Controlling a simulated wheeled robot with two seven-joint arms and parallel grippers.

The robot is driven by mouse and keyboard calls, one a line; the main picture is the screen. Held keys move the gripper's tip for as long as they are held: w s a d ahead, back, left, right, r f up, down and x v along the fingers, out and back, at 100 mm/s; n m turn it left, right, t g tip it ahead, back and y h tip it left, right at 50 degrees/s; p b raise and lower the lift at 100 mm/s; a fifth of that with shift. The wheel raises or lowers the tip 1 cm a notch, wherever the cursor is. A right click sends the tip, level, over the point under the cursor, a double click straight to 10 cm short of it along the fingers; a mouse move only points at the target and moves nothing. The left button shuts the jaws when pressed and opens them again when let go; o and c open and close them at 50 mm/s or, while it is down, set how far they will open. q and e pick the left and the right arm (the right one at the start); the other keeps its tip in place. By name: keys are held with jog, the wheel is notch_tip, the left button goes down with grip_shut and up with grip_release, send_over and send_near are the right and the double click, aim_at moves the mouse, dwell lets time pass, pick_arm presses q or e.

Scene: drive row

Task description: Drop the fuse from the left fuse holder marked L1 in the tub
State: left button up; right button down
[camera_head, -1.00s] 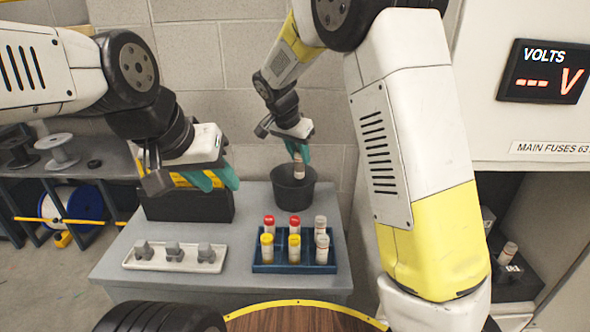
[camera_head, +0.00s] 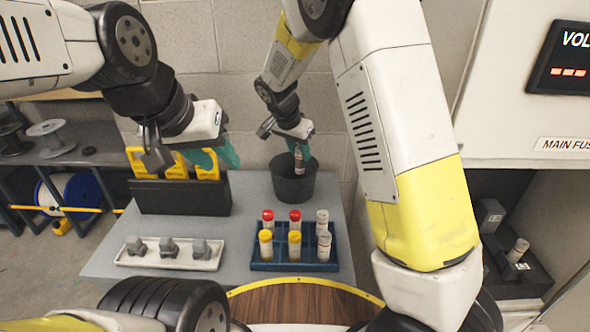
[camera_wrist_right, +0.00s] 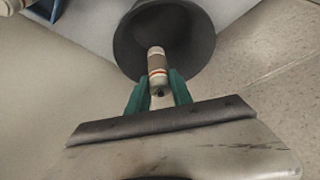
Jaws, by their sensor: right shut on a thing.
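My right gripper (camera_head: 299,146) is shut on a fuse (camera_head: 299,163), a pale cylinder with a grey-brown band and orange stripes. The fuse also shows in the right wrist view (camera_wrist_right: 156,66), between the green fingers (camera_wrist_right: 158,90). It is over the mouth of the dark tub (camera_head: 292,187), which stands at the back of the grey table; the tub's wall shows in the wrist view (camera_wrist_right: 205,45). My left gripper (camera_head: 215,157) hangs empty above a black box with yellow handles; its fingers are partly hidden and their gap is unclear. The holder marked L1 cannot be made out.
A blue rack (camera_head: 330,259) holds several red, yellow and grey capped fuses. A white tray (camera_head: 205,265) with grey blocks lies to its left. The black box (camera_head: 180,197) stands left of the tub. A cabinet (camera_head: 500,120) fills the right side.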

jog(key=shift+f, duration=0.15)
jog(key=c, duration=1.1)
grip_release()
jog(key=shift+o, duration=0.2)
jog(key=v, duration=0.8)
jog(key=shift+f, duration=0.1)
